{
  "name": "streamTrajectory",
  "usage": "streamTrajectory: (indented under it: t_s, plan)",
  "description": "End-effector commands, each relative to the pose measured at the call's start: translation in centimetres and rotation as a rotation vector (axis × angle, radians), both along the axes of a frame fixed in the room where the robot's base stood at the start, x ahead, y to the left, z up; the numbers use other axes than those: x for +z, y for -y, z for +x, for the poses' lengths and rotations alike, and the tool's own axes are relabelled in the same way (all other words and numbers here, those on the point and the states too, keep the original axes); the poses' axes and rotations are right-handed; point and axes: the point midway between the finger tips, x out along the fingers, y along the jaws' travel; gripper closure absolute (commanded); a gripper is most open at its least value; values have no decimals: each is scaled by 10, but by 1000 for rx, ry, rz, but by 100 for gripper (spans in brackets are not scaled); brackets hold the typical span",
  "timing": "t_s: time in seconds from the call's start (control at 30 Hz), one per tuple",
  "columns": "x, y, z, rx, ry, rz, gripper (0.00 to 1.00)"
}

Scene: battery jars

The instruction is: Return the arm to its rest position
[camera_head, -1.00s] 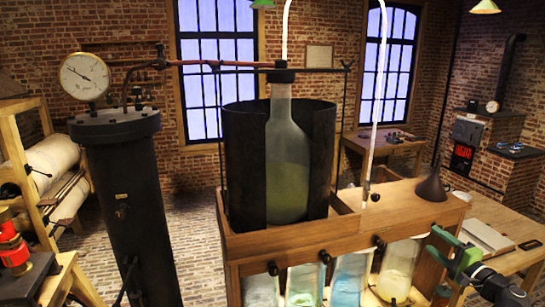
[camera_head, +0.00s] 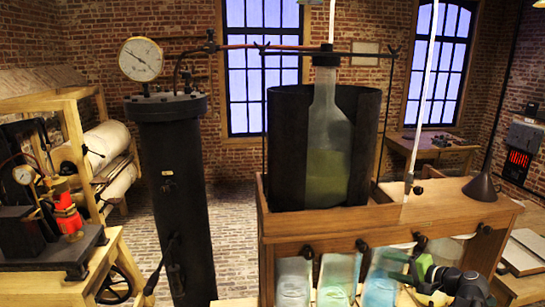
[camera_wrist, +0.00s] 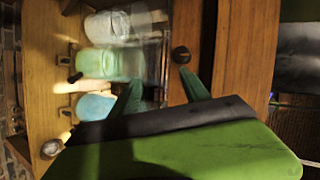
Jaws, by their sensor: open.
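My gripper (camera_head: 410,272) is at the lower right of the head view, in front of the right end of the wooden stand. It overlaps the rightmost jar there. In the wrist view its two green fingers (camera_wrist: 161,84) are spread apart with nothing held between them. They point towards the wooden stand and its jars. My arm's dark links are partly cut off by the lower edge of the head view.
The wooden stand (camera_head: 330,224) carries a large bottle (camera_head: 326,150) in a dark casing and a black funnel (camera_head: 481,186). Several glass jars (camera_head: 293,281) are below. A black cylinder with a gauge (camera_head: 141,59) stands left. Brick floor shows between the furniture.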

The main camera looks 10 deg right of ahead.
Motion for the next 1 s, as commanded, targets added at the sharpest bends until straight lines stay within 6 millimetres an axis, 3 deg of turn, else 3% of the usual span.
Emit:
streamTrajectory:
  t_s: [0.03, 0.13, 0.23, 0.3, 0.4, 0.5, 0.67, 1.0]
  plan:
    - [-32, -36, 13, 78, -54, -36, 46]
    - [-86, -108, 29, 244, -183, -135, 46]
    - [-140, -179, 33, 420, -317, -261, 46]
    - [-179, -229, 28, 551, -416, -372, 46]
    - [-226, -288, 14, 720, -544, -547, 46]
    - [-257, -328, -2, 850, -643, -717, 46]
    - [-277, -360, -17, 956, -732, -903, 46]
    - [-277, -359, -20, 980, -754, -955, 46]
